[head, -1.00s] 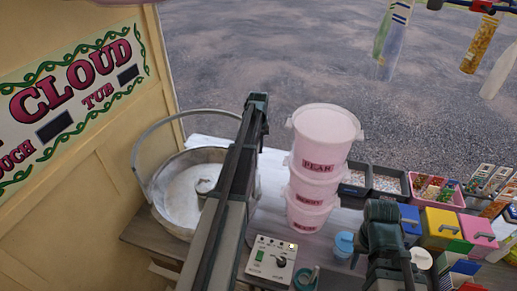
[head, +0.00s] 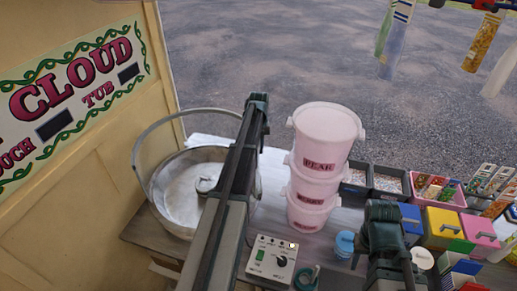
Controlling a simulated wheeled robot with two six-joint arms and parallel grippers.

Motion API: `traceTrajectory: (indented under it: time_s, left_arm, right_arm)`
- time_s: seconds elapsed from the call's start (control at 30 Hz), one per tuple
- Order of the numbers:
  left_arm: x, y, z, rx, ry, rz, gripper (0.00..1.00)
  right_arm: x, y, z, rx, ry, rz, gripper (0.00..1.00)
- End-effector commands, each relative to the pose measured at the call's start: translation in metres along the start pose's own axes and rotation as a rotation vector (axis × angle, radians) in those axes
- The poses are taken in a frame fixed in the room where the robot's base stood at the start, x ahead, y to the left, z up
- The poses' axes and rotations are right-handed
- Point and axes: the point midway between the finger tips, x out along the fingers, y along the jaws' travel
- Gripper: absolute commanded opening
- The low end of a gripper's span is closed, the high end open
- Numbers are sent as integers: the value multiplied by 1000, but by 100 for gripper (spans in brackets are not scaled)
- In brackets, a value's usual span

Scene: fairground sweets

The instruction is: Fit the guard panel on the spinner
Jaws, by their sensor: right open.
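The spinner appears to be the round metal bowl (head: 178,208) at the left of the counter, with a pale inside, a small hub (head: 206,184) and a thin metal hoop arching above its back rim. My long dark arm crosses the middle of the view and hides the bowl's right side. I cannot make out the guard panel. My right gripper (head: 383,212) is at the lower right, over the counter, to the right of the bowl and apart from it. It is open, with nothing seen in it.
A stack of pink tubs (head: 320,160) stands right of my middle arm. A control box (head: 271,261) and a blue-lidded jar (head: 344,244) are in front. Sweet trays (head: 388,181) and coloured boxes (head: 441,226) fill the right. A cream sign wall (head: 100,190) borders the left.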

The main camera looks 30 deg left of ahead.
Motion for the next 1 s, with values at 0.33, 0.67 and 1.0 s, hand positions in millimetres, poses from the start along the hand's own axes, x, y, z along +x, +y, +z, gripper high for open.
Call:
traceTrajectory:
  time_s: [0.33, 0.67, 1.0]
  left_arm:
    - [1, 0, 0, 0, 0, 0, 0]
    - [3, 1, 0, 0, 0, 0, 0]
    - [3, 1, 0, 0, 0, 0, 49]
  right_arm:
    - [1, 0, 0, 0, 0, 0, 44]
    - [3, 0, 0, 0, 0, 0, 44]
    - [3, 0, 0, 0, 0, 0, 44]
